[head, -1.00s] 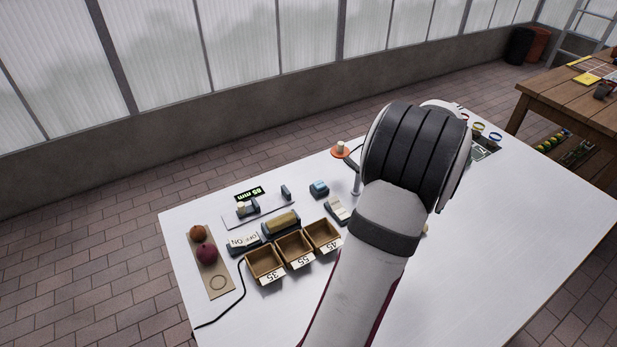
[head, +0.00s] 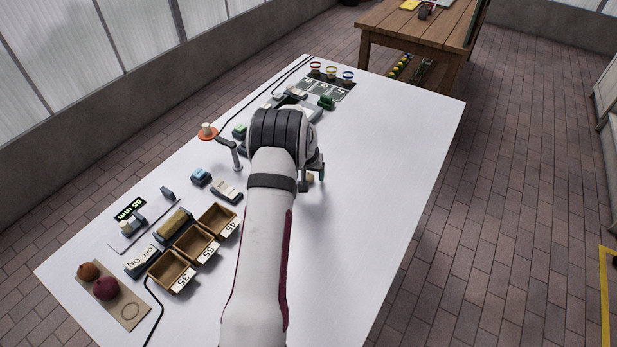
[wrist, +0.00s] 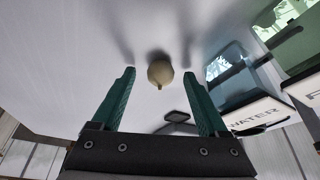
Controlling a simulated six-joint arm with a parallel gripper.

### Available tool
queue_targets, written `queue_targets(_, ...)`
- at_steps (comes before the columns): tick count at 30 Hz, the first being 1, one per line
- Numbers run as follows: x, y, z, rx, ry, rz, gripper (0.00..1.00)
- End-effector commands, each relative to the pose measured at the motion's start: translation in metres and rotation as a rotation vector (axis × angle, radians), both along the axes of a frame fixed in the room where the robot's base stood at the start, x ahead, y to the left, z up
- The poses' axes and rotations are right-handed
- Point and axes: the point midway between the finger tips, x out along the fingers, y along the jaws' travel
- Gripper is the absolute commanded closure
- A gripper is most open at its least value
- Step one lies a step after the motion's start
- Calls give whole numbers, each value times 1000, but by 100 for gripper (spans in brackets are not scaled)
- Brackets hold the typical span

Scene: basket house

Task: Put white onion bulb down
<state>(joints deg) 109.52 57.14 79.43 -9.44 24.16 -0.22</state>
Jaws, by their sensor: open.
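The white onion bulb (wrist: 160,71) is a small, round, cream bulb with a short tip. In the wrist view it rests on the white table, between and a little beyond my gripper's green fingertips, touching neither finger. My gripper (wrist: 161,72) is open and empty. In the head view the bulb (head: 311,178) shows only as a small tan patch beside my gripper (head: 312,182), with my arm hiding part of it. The table (head: 380,170) is bare to the right of it.
Three wooden bins (head: 193,245) marked 35, 55 and 45 stand at the left. A board (head: 131,310) near them holds a brown bulb and a red bulb. A box marked WATER (wrist: 255,116) stands close on the right in the wrist view. The table's right side is clear.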

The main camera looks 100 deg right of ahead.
Motion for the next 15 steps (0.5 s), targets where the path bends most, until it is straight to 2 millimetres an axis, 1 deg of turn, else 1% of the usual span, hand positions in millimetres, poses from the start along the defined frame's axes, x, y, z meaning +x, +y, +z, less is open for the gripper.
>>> queue_targets(5, 0, -1, -1, 0, 0, 0, 23)
queue_targets(6, 0, 0, -1, 0, 0, 0, 25)
queue_targets(11, 0, 0, -1, 0, 0, 0, 54)
queue_targets(15, 0, 0, -1, 0, 0, 0, 79)
